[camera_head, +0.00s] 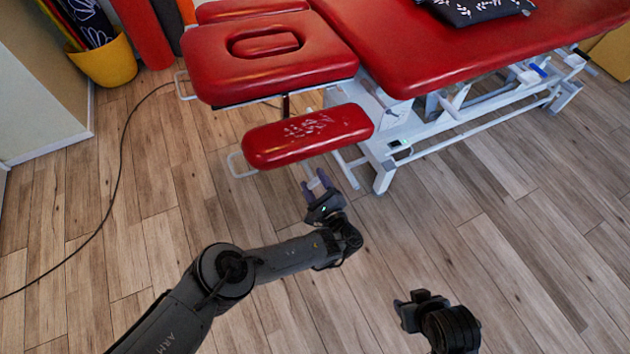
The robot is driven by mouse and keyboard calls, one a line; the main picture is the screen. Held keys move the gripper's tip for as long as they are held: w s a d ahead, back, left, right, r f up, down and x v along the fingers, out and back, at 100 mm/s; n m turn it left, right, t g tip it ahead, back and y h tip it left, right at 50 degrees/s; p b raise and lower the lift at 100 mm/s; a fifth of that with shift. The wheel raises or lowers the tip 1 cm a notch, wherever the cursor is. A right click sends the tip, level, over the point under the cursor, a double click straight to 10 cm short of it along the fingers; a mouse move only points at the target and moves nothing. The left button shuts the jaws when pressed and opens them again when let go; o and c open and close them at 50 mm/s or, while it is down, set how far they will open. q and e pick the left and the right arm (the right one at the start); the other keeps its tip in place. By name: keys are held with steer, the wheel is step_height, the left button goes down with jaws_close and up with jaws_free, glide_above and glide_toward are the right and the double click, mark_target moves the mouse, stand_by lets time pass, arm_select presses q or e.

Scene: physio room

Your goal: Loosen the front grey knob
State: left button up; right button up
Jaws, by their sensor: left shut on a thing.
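The red massage table has a front armrest pad (300,136) with a white handle loop at its left end. The front grey knob (314,183) shows as a small light grey piece just below the pad's front edge. My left gripper (316,182) reaches up from below and is shut on this knob, one finger on each side. The fingers hide part of the knob. My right gripper (420,297) is low in the picture, over the floor and away from the table; its finger gap cannot be made out.
The red headrest (290,62) and main table top (470,40) lie behind the armrest, with a dark patterned cloth (478,10) on top. The white frame (385,165) stands to the right. A yellow basket (105,62) and a floor cable (117,185) are at left. Front floor is clear.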

arm_select(q)
steer(key=n, duration=0.4)
steer(key=shift+r+n+p, duration=0.1)
steer(key=shift+n+p, duration=0.2)
steer(key=shift+n, duration=2.1)
steer(key=shift+f, duration=0.2)
steer(key=o, duration=1.1)
steer(key=shift+a, duration=0.1)
steer(key=shift+c, duration=0.2)
steer(key=shift+s, duration=0.1)
